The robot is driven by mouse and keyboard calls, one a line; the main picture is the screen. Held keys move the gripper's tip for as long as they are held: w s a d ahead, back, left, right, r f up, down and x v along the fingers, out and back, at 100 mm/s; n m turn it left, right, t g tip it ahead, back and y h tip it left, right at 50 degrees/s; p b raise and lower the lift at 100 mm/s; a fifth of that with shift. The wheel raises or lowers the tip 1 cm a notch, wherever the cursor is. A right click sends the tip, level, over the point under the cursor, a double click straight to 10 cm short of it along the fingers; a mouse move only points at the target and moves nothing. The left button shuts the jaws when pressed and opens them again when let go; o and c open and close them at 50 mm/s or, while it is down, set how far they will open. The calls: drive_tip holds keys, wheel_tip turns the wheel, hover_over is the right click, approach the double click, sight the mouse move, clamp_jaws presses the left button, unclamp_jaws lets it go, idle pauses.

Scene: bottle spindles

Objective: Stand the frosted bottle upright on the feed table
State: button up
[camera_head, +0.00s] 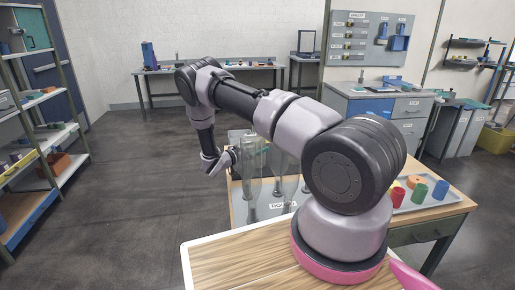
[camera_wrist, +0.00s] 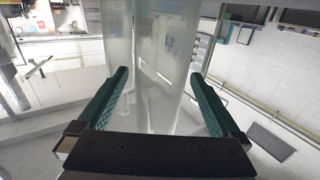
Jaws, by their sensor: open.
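In the head view, my gripper (camera_head: 229,158) is at the left end of my arm, beside several tall, clear bottle-like forms (camera_head: 253,178) on a grey surface with a partly hidden label. In the wrist view, my gripper (camera_wrist: 159,75) is open, with its green pads apart. A pale, translucent bottle-like body (camera_wrist: 158,50) stretches between and beyond the pads; I cannot tell whether either pad touches it. I cannot tell which form is the frosted bottle. The wooden-edged table (camera_head: 455,203) carries these things; no readable label shows whether it is the feed table.
A tray (camera_head: 402,208) with red, green, blue and orange pieces lies on the table, right of my arm. A wood-topped surface (camera_head: 225,263) is in the foreground. Shelves (camera_head: 50,145) stand at left, benches at the back. The floor at left is clear.

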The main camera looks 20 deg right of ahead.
drive_tip(key=v, duration=1.1)
drive_tip(key=s+d+r+g+y, duration=0.2)
drive_tip(key=s+r+g+y, duration=0.15)
drive_tip(key=r, duration=0.55)
drive_tip(key=s+d+r+n+g+y, duration=0.1)
drive_tip(key=s+r+g+y, duration=0.15)
drive_tip(key=s+r, duration=0.4)
drive_tip(key=s+d+r+g+y, duration=0.2)
drive_tip(key=s+r+y, duration=0.1)
drive_tip(key=r, duration=0.7)
drive_tip(key=s+a+r+n+t+y, duration=0.3)
drive_tip(key=s+r+n+t+y, duration=0.1)
drive_tip(key=s+r, duration=0.5)
drive_tip(key=s+a+r+n+t+y, duration=0.3)
drive_tip(key=s+r, duration=0.6)
drive_tip(key=s, duration=0.3)
drive_tip(key=n+t+y, duration=0.1)
drive_tip(key=y, duration=0.1)
drive_tip(key=shift+r+n+t+y, duration=0.2)
drive_tip(key=shift+n+t+y, duration=0.2)
drive_tip(key=shift+s, duration=0.15)
